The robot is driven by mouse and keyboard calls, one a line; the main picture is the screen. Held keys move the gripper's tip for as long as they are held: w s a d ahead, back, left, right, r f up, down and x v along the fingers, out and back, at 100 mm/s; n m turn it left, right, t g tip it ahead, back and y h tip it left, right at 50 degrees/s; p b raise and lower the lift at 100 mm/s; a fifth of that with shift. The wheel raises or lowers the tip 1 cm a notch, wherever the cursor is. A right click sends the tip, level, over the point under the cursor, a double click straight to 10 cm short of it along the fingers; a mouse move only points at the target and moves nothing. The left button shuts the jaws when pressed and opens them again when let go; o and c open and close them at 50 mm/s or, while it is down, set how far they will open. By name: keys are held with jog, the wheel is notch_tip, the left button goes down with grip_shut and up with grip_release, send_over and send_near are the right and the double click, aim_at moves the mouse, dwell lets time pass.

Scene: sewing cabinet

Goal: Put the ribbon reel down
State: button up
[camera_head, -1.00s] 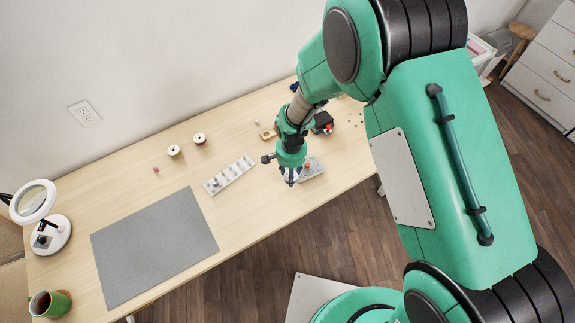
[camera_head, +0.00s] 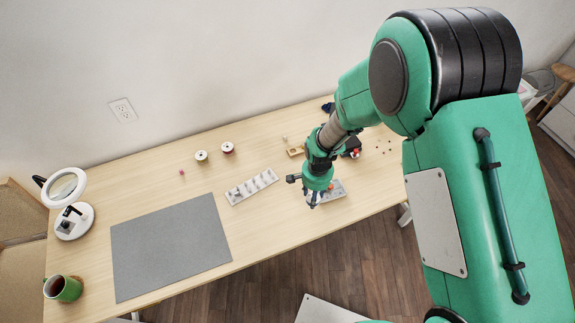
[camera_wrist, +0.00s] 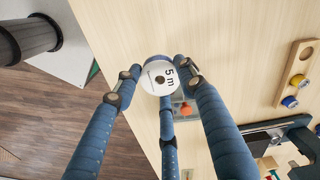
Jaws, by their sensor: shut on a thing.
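The ribbon reel (camera_wrist: 156,78) has a white face marked "5 m" and a dark blue-purple rim. In the wrist view, my gripper (camera_wrist: 158,76) is shut on it, with its blue-grey fingers around its edge. The reel is above the table's front part; I cannot tell its exact height. In the head view, my gripper (camera_head: 313,202) points down beside a small grey tray (camera_head: 335,191) at the table's right front; the reel cannot be made out there. The wooden table (camera_head: 190,212) runs along the wall.
A long pale tray (camera_head: 251,187) with several compartments lies left of my gripper. Behind it are two spools (camera_head: 201,156) (camera_head: 227,148). A grey mat (camera_head: 170,246), a ring lamp (camera_head: 72,218) and a green mug (camera_head: 64,289) are further left. A wooden holder (camera_wrist: 302,63) carries bobbins.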

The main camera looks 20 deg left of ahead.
jog(key=w+a+r+p, duration=0.1)
jog(key=w+a, duration=0.6)
jog(key=a, duration=0.4)
jog(key=w+a+r+p, duration=0.1)
jog(key=w+a+r, duration=0.1)
jog(key=w+a, duration=0.5)
jog(key=w+a+r+p, duration=0.1)
jog(key=w+a, duration=0.7)
jog(key=a, duration=0.8)
jog(key=shift+r, duration=0.6)
jog(key=shift+a, duration=0.1)
jog(key=shift+f, duration=3.1)
jog(key=shift+f, duration=1.85)
jog(key=shift+f, duration=0.2)
